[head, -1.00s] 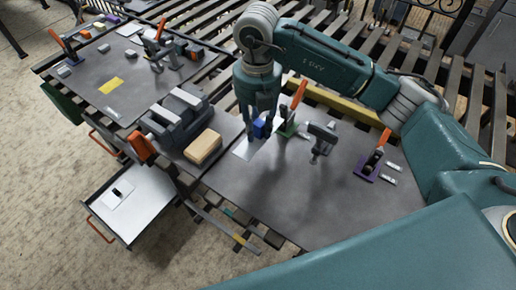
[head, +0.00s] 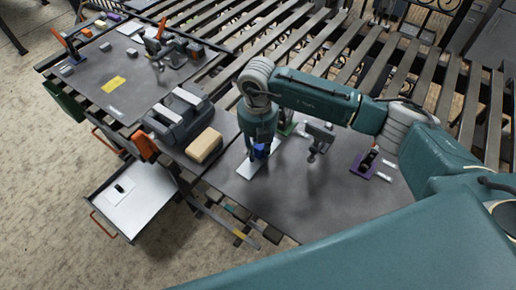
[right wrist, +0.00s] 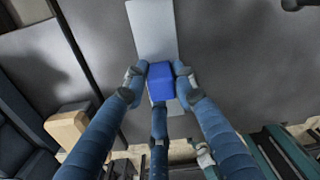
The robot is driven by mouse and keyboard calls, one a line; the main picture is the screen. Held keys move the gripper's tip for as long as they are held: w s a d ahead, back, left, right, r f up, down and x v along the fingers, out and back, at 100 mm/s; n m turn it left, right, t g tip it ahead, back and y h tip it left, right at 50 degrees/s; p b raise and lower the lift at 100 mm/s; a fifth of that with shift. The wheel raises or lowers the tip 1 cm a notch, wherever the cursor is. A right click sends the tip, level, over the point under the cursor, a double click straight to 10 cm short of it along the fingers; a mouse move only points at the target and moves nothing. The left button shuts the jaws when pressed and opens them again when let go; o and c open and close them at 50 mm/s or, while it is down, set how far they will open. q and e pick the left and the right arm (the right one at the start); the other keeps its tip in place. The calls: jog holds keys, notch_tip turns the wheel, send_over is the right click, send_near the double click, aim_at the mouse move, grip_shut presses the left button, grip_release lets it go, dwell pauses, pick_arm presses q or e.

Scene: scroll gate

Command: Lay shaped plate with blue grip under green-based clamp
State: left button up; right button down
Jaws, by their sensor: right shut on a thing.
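The plate (head: 246,171) is pale and flat, with a blue block-shaped grip (head: 261,150) on it. My right gripper (head: 260,154) is shut on the blue grip. In the right wrist view, its fingers close around the blue grip (right wrist: 160,82), and the pale plate (right wrist: 152,30) extends beyond it. I cannot tell if the plate touches the tabletop. The green-based clamp (head: 287,128) stands just behind and right of the gripper, mostly hidden by my arm. The plate lies in front of it, apart from its base. My left gripper is not in view.
A grey clamp-like piece (head: 319,137) and a purple-based clamp (head: 369,163) stand right on the dark table (head: 300,205). A tan block (head: 204,145) and a grey holder (head: 178,115) are at left. The table's front middle is clear. A slatted conveyor (head: 440,85) runs behind.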

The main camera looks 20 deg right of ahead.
aim_at(258, 146)
jog(key=shift+f, duration=0.15)
jog(key=c, duration=1.4)
grip_release()
jog(key=shift+r, duration=0.35)
notch_tip(258, 146, up, 10)
jog(key=b, duration=0.3)
jog(key=shift+r, duration=0.25)
jog(key=shift+r+b, duration=0.3)
jog(key=shift+r, duration=0.35)
